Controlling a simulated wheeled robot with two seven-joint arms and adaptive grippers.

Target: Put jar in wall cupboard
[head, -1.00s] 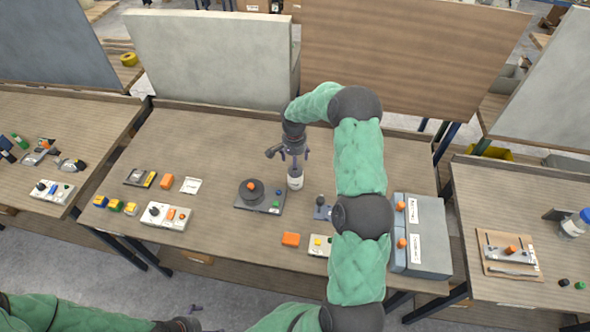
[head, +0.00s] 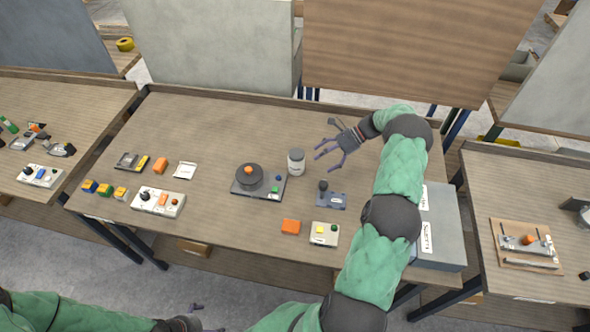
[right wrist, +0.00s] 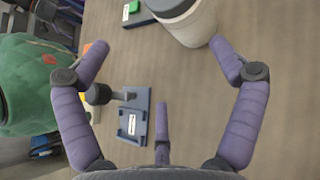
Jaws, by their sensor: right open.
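In the right wrist view the jar is ahead of my spread fingers (right wrist: 160,46), towards the right fingertip. Contact cannot be told. My left gripper (head: 196,310) is low at the bottom edge, mostly hidden. Large pale (head: 210,45) and wooden (head: 395,50) cabinet-like boxes stand behind the table; which is the wall cupboard is unclear.
A blue-grey joystick block (head: 332,200), an orange block (head: 290,227) and a button box (head: 325,235) lie in front of the gripper. A grey box (head: 440,225) stands at the table's right end. The table (head: 225,122) behind the jar is clear.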

